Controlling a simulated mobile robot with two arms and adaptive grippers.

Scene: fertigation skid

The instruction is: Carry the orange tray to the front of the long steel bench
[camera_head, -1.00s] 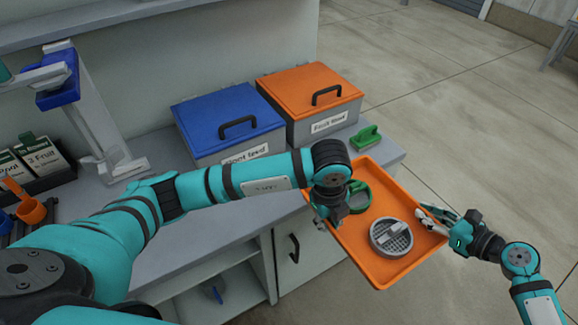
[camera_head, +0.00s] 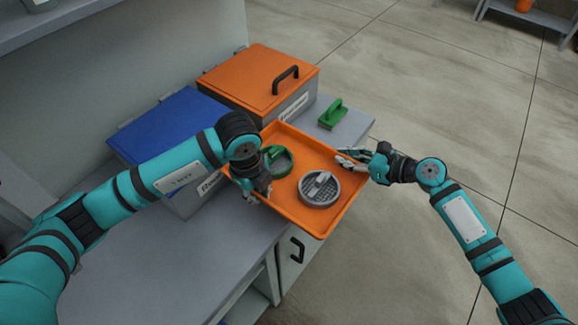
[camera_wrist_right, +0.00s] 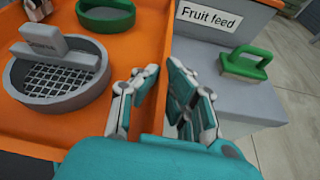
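The orange tray (camera_head: 311,151) spans between my two grippers, over the front corner of the grey counter and past its edge. It also shows in the right wrist view (camera_wrist_right: 95,128). It carries a green ring-shaped holder (camera_head: 279,161) and a round grey strainer (camera_head: 320,188). My left gripper (camera_head: 258,192) is at the tray's left rim, its fingers partly hidden by its own wrist; it appears closed on the rim. My right gripper (camera_head: 352,160) has one finger inside and one outside the right rim, shut on it. In the right wrist view this gripper (camera_wrist_right: 157,88) straddles the rim.
On the counter (camera_head: 215,245) stand a blue-lidded box (camera_head: 170,125) and an orange-lidded box (camera_head: 260,78) labelled "Fruit feed". A green handled tool (camera_head: 333,114) lies near the counter's right end. Open floor (camera_head: 440,110) extends right. A grey bench (camera_head: 540,16) with an orange pot shows far off.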

